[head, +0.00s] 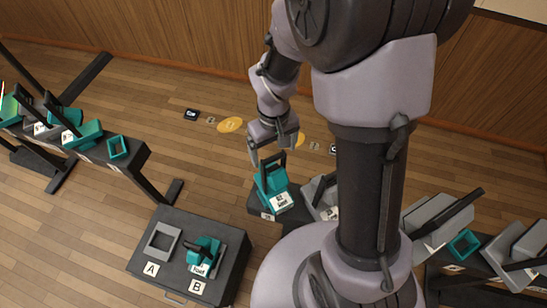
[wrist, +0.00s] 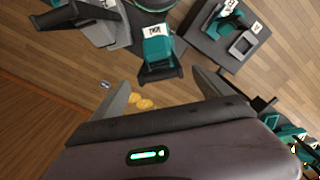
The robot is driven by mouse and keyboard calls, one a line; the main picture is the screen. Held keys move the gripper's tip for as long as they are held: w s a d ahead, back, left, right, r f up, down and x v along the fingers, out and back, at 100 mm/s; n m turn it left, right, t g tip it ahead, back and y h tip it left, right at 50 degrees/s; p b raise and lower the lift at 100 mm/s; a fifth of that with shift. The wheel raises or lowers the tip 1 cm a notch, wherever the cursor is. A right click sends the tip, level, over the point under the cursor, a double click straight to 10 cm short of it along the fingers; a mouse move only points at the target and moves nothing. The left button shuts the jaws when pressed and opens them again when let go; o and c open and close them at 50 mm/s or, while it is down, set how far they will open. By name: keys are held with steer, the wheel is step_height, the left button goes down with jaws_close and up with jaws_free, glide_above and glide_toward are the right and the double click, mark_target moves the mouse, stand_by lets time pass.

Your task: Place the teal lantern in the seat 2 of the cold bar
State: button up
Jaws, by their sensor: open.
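A teal lantern (head: 272,187) with a black handle and a white label stands on a low dark stand below my gripper (head: 270,155). In the wrist view, the lantern (wrist: 157,48) is just beyond the open fingers, its handle toward them. My gripper (wrist: 160,80) is open and empty, apart from the handle as far as I can see. A bar at the left (head: 92,152) bears teal lanterns (head: 82,132) and an empty teal seat (head: 117,147). A bar at the right (head: 484,268) bears grey lanterns and another empty teal seat (head: 464,244). I cannot read their labels.
A grey lantern (head: 318,190) stands right of the teal one, partly behind my arm. Yellow floor discs (head: 230,125) lie behind. Open wood floor separates left bar and stand.

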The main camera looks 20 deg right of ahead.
steer(key=s+a+r+m+t, duration=0.1)
steer(key=s+r+m+t, duration=0.2)
steer(key=r, duration=1.2)
steer(key=s+a+r+m+t+y, duration=0.2)
steer(key=s+a+r+m, duration=0.1)
steer(key=s+r, duration=0.4)
steer(key=s, duration=0.2)
steer(key=shift+s+r+t, duration=0.35)
steer(key=shift+t, duration=0.05)
